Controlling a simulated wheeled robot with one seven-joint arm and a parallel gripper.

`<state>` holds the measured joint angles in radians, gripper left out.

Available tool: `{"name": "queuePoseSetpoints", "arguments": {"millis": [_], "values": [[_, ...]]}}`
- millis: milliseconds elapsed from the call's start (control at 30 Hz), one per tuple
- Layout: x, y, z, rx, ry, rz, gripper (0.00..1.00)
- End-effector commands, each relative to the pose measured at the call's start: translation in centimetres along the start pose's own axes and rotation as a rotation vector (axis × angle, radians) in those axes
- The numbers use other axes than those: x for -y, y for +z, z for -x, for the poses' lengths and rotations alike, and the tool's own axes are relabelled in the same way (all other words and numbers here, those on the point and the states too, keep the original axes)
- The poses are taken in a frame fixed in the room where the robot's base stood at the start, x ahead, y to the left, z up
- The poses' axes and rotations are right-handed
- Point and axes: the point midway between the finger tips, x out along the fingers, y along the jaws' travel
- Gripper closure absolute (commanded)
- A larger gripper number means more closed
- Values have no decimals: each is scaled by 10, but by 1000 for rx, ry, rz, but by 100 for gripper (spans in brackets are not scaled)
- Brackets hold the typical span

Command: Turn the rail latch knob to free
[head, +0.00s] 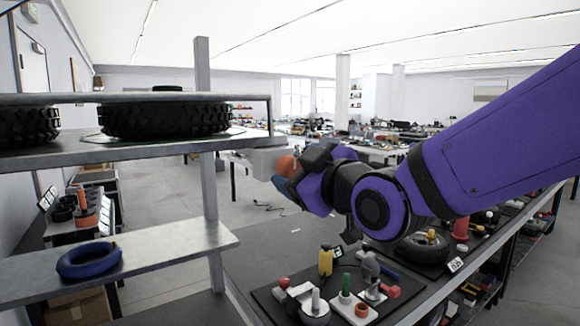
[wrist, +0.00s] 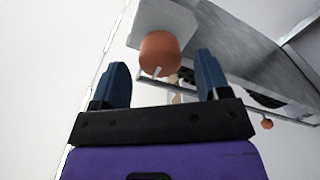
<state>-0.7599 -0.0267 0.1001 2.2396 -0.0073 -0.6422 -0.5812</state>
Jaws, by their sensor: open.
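The rail latch knob (wrist: 160,53) is a round orange knob with a short white mark at its lower edge. It sits on a grey block (wrist: 160,18) at the end of a shelf rail. In the head view the knob (head: 287,165) is partly hidden by my gripper (head: 284,180). My gripper (wrist: 161,64) is open, with one blue finger on each side of the knob in the wrist view. Clear gaps show between the fingers and the knob. I cannot tell how deep the fingertips reach.
A metal shelf (head: 180,146) with black tyres stands at the left, above a lower shelf with a blue ring (head: 88,260). A workbench (head: 258,270) with small parts lies below my arm. A second orange knob (wrist: 267,124) shows at the right of the wrist view.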

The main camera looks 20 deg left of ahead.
Motion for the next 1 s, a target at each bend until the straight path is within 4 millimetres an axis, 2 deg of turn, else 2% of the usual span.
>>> {"name": "queuePoseSetpoints", "arguments": {"millis": [100,233,600,667,800,833,1000], "values": [[1,0,-16,0,-1,-1,31],[0,0,-26,0,-1,-1,31],[0,0,-31,0,0,0,31],[0,0,-31,0,0,0,42],[0,0,-31,0,0,0,74],[0,0,-31,0,0,0,79],[0,0,-31,0,0,-4,79]]}}
